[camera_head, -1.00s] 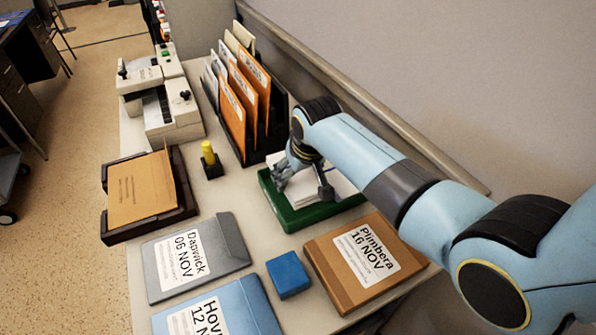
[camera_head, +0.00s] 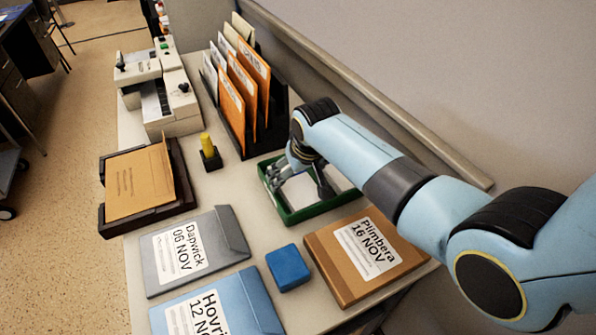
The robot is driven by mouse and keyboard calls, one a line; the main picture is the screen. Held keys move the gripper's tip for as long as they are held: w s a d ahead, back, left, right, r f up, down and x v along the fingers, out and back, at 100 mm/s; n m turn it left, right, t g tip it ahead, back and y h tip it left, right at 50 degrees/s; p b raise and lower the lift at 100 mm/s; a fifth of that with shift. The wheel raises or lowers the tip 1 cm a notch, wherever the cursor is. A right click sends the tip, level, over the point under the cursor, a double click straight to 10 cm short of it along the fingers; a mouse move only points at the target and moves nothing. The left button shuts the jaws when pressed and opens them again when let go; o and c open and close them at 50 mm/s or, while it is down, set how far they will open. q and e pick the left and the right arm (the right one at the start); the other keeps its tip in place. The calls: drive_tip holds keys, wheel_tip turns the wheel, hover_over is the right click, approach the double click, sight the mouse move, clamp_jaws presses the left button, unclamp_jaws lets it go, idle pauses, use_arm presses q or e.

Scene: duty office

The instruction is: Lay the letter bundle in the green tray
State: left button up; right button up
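The green tray (camera_head: 293,218) stands on the desk beside the file rack. The white letter bundle (camera_head: 299,192) lies low inside it, below the rim, partly hidden by my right gripper. My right gripper (camera_head: 300,186) reaches down into the tray from the right, with its fingers spread apart over the bundle. I cannot tell whether the fingers still press on the bundle. My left gripper is not in view.
A black rack with orange folders (camera_head: 249,88) stands behind the tray. A brown Plimbera folder (camera_head: 330,270), a blue block (camera_head: 288,268), grey (camera_head: 222,239) and blue (camera_head: 246,300) folders lie in front. A dark tray (camera_head: 150,222) with a brown envelope and a yellow-topped stand (camera_head: 208,150) are left.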

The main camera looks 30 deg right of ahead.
drive_tip(key=v, duration=1.2)
idle(0.5)
